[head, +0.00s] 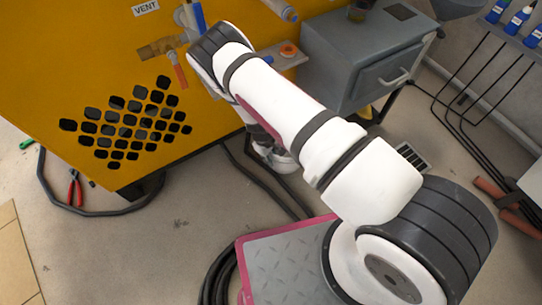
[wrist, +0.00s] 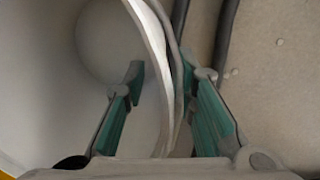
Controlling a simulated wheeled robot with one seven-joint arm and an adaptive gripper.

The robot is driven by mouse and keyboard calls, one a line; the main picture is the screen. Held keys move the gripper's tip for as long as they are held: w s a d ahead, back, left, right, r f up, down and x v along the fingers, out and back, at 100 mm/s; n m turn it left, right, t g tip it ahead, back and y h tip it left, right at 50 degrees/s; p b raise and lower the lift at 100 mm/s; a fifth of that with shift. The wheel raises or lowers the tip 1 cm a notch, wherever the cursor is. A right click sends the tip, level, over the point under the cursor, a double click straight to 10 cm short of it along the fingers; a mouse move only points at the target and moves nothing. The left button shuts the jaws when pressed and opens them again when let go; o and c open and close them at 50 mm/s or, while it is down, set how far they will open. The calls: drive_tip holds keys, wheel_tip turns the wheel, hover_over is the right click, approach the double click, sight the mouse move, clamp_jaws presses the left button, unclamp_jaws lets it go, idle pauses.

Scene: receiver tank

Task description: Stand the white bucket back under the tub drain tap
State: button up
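The white bucket (head: 284,163) shows partly in the head view, low beside the yellow housing, mostly hidden behind my arm. In the wrist view its pale wall and rim (wrist: 152,40) fill the left and middle, with the round inside at the left. My gripper (wrist: 170,74) has its two teal-padded fingers on either side of the bucket wall, the left one inside and the right one outside. A gap shows between the left finger and the wall, so the fingers are apart. I cannot make out the tub drain tap for certain.
A yellow housing (head: 90,45) with a brass valve (head: 160,47) stands at the left. A grey cabinet (head: 350,55) stands right of my arm. Black hoses (head: 262,182) cross the floor near the bucket. Red pliers (head: 75,188) lie at the left. A pink-edged plate (head: 285,265) is in front.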

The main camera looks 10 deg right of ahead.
wheel_tip(320, 180, up, 12)
drive_tip(key=a+p, duration=0.2)
drive_tip(key=p, duration=0.3)
drive_tip(key=shift+s, duration=0.1)
idle(0.6)
